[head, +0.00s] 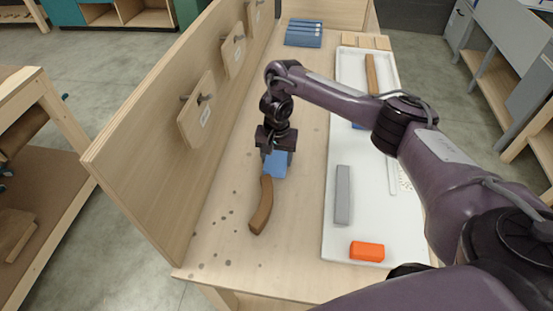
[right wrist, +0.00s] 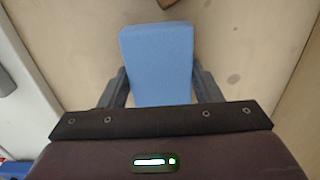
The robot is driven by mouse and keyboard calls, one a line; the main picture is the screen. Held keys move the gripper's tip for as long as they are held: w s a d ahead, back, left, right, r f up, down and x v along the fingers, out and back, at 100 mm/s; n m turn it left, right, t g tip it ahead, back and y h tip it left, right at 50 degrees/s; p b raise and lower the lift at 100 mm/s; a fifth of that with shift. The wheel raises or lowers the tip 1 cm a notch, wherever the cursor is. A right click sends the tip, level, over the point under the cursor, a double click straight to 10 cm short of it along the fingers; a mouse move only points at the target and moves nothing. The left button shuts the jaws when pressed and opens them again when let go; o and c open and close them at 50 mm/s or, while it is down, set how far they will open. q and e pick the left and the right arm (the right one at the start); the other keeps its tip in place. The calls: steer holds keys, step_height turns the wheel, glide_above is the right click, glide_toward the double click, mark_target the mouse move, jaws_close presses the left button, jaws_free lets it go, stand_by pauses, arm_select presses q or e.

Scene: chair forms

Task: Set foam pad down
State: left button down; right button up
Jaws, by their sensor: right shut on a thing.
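The foam pad (head: 276,164) is a blue block at or just above the wooden bench top, left of the white tray. In the right wrist view the foam pad (right wrist: 158,62) sits between the two fingers. My right gripper (head: 277,152) points down and is shut on the pad; it also shows in the right wrist view (right wrist: 160,88). I cannot tell whether the pad touches the bench. Its upper part is hidden by the gripper in the head view. My left gripper is not in view.
A curved brown wooden piece (head: 261,206) lies just in front of the pad. The white tray (head: 310,251) holds a grey bar (head: 343,195) and an orange block (head: 367,251). An upright board (head: 150,140) with pegged plaques borders the left.

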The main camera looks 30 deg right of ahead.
steer(key=shift+s, duration=0.1)
steer(key=o, duration=0.9)
steer(key=shift+f, duration=0.1)
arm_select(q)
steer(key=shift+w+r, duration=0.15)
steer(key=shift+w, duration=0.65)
arm_select(e)
steer(key=shift+o, duration=0.2)
